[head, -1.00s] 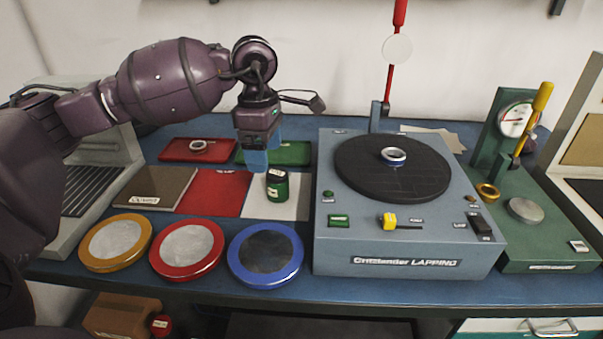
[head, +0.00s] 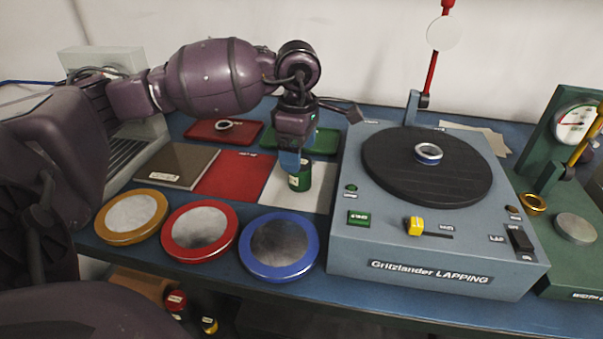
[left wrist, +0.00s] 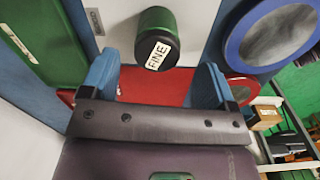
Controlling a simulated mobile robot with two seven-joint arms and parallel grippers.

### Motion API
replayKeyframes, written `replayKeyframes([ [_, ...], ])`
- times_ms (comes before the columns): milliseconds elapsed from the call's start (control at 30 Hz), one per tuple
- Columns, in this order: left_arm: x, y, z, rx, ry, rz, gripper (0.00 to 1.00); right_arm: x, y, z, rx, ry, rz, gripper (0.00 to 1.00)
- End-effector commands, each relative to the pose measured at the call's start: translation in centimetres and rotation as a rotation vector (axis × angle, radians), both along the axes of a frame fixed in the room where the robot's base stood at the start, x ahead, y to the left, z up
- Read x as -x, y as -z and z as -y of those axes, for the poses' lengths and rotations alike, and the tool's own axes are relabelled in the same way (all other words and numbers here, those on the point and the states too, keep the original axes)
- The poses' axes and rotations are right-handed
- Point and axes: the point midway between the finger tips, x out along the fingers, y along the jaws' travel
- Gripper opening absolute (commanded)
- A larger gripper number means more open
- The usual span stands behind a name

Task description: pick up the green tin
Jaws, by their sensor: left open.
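The green tin (head: 300,178), dark green with a black end, stands on the white square mat (head: 318,196) in the head view. In the left wrist view the tin (left wrist: 156,35) shows with a white "FINE" label, just beyond and between the fingertips. My left gripper (head: 292,162) is over the tin, its blue fingers overlapping the tin's upper left in the head view. In the left wrist view the gripper (left wrist: 157,75) has its two blue fingers wide apart with nothing between them. My right gripper is not in view.
The grey lapping machine (head: 440,270) stands close to the right of the tin. A blue-rimmed disc (head: 279,275) lies in front, beside the red-rimmed (head: 197,258) and yellow-rimmed (head: 131,237) ones. A green tray (head: 325,143) and a red tray (head: 205,137) lie behind.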

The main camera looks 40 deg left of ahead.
Motion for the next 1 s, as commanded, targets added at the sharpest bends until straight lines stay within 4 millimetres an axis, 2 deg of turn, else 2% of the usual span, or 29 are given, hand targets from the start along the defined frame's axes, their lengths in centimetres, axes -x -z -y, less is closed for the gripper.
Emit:
replayKeyframes([
  [33, -0.1, 1.3, 0.1, 0.001, 0.000, -0.010, 0.81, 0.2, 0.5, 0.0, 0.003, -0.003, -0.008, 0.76],
  [233, -0.3, 3.9, 0.1, 0.000, 0.000, -0.010, 0.81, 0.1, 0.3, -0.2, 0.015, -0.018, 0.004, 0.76],
  [533, -0.3, 4.1, 0.1, 0.001, 0.000, -0.002, 0.80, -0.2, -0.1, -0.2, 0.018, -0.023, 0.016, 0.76],
  [900, -0.3, 4.1, 0.1, 0.000, 0.000, -0.002, 0.24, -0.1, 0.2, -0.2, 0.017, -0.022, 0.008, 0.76],
  [1000, -0.3, 4.1, 0.1, 0.000, 0.000, -0.002, 0.19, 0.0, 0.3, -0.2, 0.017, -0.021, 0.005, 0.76],
])
